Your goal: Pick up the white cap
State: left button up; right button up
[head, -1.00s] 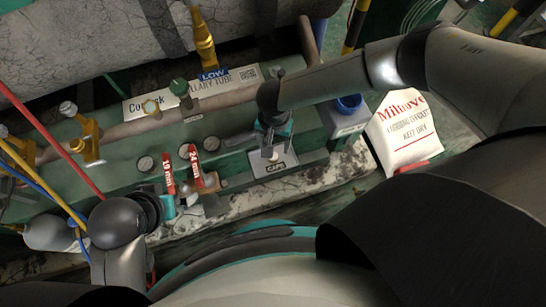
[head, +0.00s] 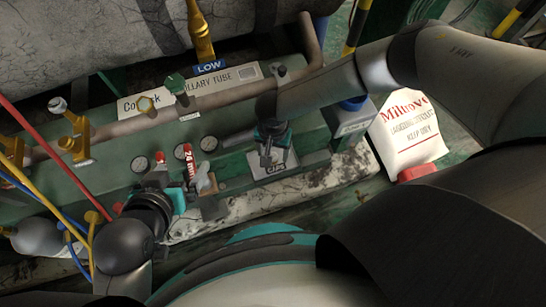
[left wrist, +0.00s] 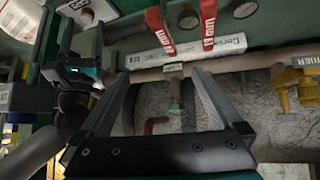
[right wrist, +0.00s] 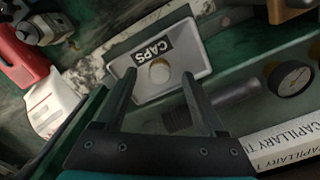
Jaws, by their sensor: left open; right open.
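In the head view my right gripper hides the cap. My right gripper (right wrist: 158,76) is open, pointing at the tray. In the right wrist view its fingertips lie to either side of the cap, with nothing clasped; their exact height above it I cannot tell. My left gripper (head: 172,184) is open and empty near the red-handled wrenches; its fingers show in the left wrist view (left wrist: 163,78).
Red-handled 24 mm wrench (head: 189,163) and round gauges (head: 209,143) are on the green panel left of the tray. A blue-topped grey box (head: 350,120) and a white Miltrove bag (head: 405,135) stand right. Brass valves (head: 76,135) and coloured hoses are at left.

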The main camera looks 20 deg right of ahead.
jog(key=shift+f+b, duration=0.45)
jog(key=shift+f, duration=0.2)
pick_arm(q)
jog(key=shift+w+d+r+t+h, duration=0.1)
jog(key=shift+w+d+t+h, duration=0.25)
jog(key=shift+d+t, duration=0.3)
jog(key=shift+w+d+r+t+h, duration=0.1)
jog(key=shift+w+d+t+h, duration=0.3)
jog(key=shift+d, duration=0.35)
pick_arm(e)
jog(key=shift+f, duration=0.25)
pick_arm(q)
jog(key=shift+s, duration=0.1)
pick_arm(e)
grip_shut()
